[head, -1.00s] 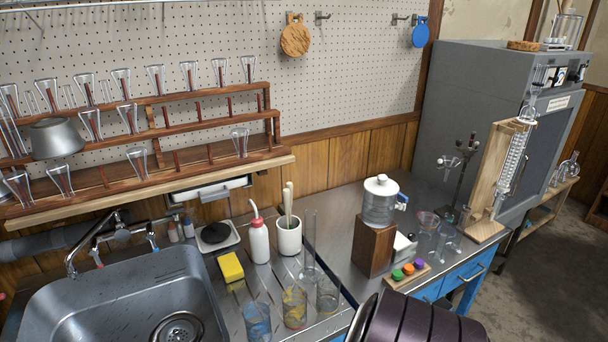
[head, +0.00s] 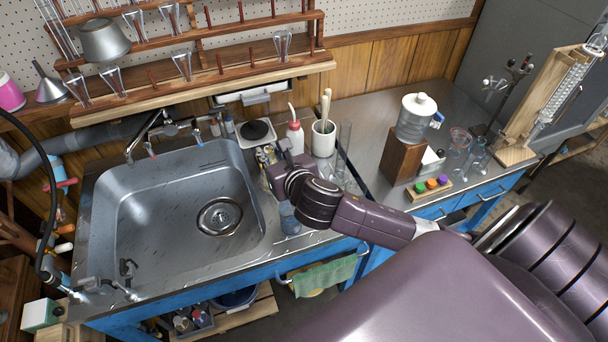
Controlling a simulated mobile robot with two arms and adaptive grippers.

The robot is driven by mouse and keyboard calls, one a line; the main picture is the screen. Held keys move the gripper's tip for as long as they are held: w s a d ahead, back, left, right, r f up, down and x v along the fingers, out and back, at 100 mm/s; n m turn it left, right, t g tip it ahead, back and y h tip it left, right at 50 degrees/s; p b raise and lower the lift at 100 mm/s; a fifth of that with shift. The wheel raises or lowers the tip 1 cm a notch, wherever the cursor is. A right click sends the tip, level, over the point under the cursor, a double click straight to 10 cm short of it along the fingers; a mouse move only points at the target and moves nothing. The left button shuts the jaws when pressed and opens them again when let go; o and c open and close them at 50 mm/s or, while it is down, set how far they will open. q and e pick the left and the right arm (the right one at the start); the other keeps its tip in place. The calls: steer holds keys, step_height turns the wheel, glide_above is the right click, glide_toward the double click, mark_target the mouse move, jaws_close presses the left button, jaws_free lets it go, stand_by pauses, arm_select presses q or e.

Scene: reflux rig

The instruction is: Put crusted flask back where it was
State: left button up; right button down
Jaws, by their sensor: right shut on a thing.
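My right gripper (head: 266,157) reaches from the lower right to the counter just right of the sink basin, beside the scale and the wash bottle. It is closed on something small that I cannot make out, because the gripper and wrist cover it. A glass beaker with a bluish tint (head: 289,220) stands on the counter just below my wrist. No crusted flask can be clearly made out; my arm hides much of that counter. My left gripper is not in view.
The sink (head: 140,214) lies to the left. Beside my gripper are a scale (head: 256,131), a wash bottle (head: 294,137), a white pot (head: 323,142) and a tall glass cylinder (head: 343,150). A jug on a wooden block (head: 402,160) stands right.

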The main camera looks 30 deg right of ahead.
steer(key=w+d+r+m+h+p, duration=0.1)
steer(key=w+d+r+p, duration=0.15)
steer(key=d, duration=0.35)
steer(key=w+d+r+p, duration=0.1)
steer(key=d+r, duration=0.3)
steer(key=d, duration=0.2)
arm_select(q)
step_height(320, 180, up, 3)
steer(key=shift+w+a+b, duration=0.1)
steer(key=shift+b, duration=0.8)
arm_select(e)
step_height(320, 180, down, 20)
steer(key=shift+w+f, duration=0.15)
steer(key=shift+w, duration=0.15)
steer(key=shift+d, duration=0.1)
steer(key=c, duration=1.8)
jaws_free()
steer(key=shift+o, duration=0.2)
steer(key=shift+s, duration=0.1)
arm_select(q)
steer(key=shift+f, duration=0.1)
arm_select(e)
steer(key=v, duration=1.2)
steer(key=shift+a, duration=0.25)
